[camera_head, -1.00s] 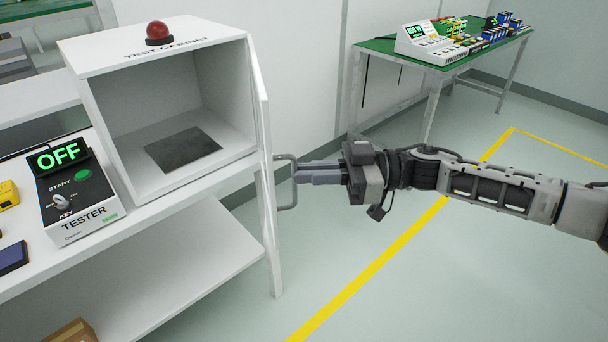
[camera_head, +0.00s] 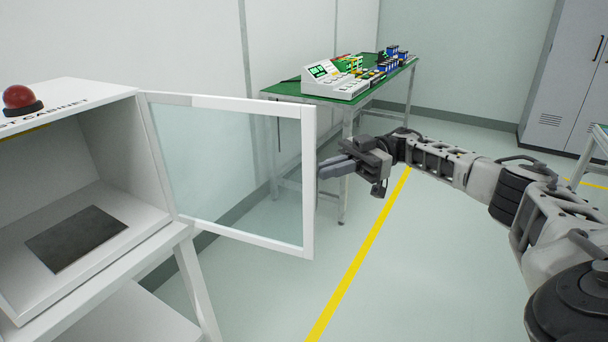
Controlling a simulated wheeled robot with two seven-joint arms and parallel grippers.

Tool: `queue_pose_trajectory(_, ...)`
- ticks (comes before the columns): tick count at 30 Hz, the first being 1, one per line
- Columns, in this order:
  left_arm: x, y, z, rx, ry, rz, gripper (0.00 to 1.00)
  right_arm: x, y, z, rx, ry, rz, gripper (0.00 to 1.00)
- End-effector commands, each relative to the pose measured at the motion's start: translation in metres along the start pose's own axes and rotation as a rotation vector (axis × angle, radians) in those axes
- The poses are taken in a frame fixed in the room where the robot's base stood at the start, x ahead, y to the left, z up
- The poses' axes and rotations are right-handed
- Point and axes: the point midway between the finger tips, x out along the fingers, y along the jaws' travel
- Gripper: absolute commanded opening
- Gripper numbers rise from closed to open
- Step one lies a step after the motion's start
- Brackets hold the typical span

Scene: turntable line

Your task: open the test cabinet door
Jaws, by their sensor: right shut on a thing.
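The test cabinet (camera_head: 150,226) is a white box at the left, with its front open and a dark plate (camera_head: 76,239) on its inner floor. Its glass door (camera_head: 308,190), white-framed and hinged on the cabinet's right side, stands swung wide open, out to the right. My right gripper (camera_head: 334,167) is at the door's outer edge, shut on the door handle (camera_head: 320,182), which is mostly hidden behind the fingers and the frame. My left gripper is not in view.
A red dome lamp (camera_head: 20,99) sits on the cabinet top. A green table (camera_head: 297,91) with control boxes and blue parts stands behind the door. A grey locker (camera_head: 567,85) is at the far right. The floor around the yellow line (camera_head: 360,258) is clear.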

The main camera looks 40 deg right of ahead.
Motion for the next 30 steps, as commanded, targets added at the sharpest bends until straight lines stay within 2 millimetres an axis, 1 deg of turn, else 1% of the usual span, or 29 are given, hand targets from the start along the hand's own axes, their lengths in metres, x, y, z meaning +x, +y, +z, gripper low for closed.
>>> queue_pose_trajectory(1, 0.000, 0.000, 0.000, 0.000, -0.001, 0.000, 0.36, 0.007, 0.008, -0.005, -0.018, 0.023, 0.020, 0.00)
queue_pose_trajectory(6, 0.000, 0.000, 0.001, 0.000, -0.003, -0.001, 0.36, -0.001, 0.004, -0.006, -0.021, 0.024, 0.025, 0.00)
queue_pose_trajectory(17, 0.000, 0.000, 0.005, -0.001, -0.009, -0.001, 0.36, -0.002, 0.004, -0.006, -0.021, 0.024, 0.026, 0.00)
queue_pose_trajectory(18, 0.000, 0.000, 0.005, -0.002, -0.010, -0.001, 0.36, -0.003, 0.004, -0.006, -0.021, 0.024, 0.025, 0.19)
queue_pose_trajectory(19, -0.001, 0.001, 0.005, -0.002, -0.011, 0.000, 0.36, -0.002, 0.004, -0.006, -0.021, 0.024, 0.025, 0.27)
queue_pose_trajectory(20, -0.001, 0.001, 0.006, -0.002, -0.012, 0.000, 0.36, -0.003, 0.004, -0.006, -0.020, 0.025, 0.025, 0.31)
queue_pose_trajectory(30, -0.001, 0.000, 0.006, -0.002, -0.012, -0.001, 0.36, -0.006, 0.003, -0.005, -0.017, 0.024, 0.031, 0.31)
